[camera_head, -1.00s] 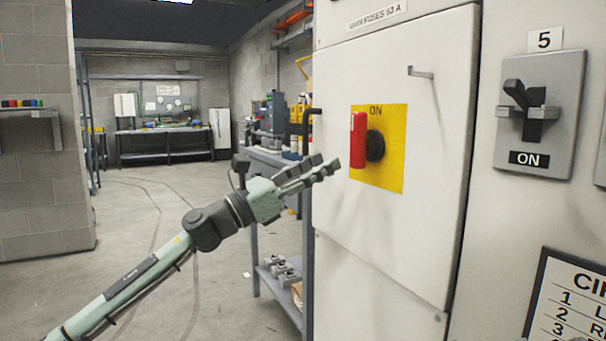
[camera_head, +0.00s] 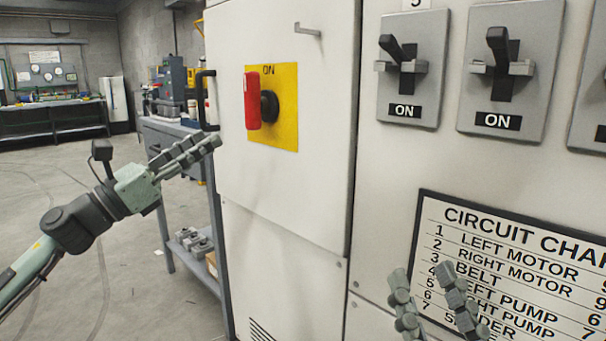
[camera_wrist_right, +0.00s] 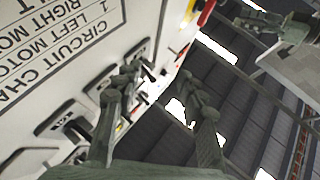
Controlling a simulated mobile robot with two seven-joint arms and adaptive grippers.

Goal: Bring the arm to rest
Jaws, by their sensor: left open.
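My left gripper (camera_head: 188,156) is open and empty at the left of the head view. Its fingertips appear just left of and below the red rotary handle (camera_head: 252,101), with no visible contact. The handle stands upright on a yellow plate (camera_head: 287,122) marked ON. My right gripper (camera_head: 436,302) is at the bottom of the head view, in front of the circuit chart (camera_head: 520,240). In the right wrist view its fingers (camera_wrist_right: 160,92) are spread with nothing between them. Breaker switches (camera_head: 403,68) (camera_head: 503,62) above the chart read ON.
The white cabinet (camera_head: 285,215) fills the middle, with a small grey latch (camera_head: 307,30) and a dark handle (camera_head: 206,99) at its left edge. A grey workbench (camera_head: 165,128) stands behind it. Open floor (camera_head: 120,255) lies at the left.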

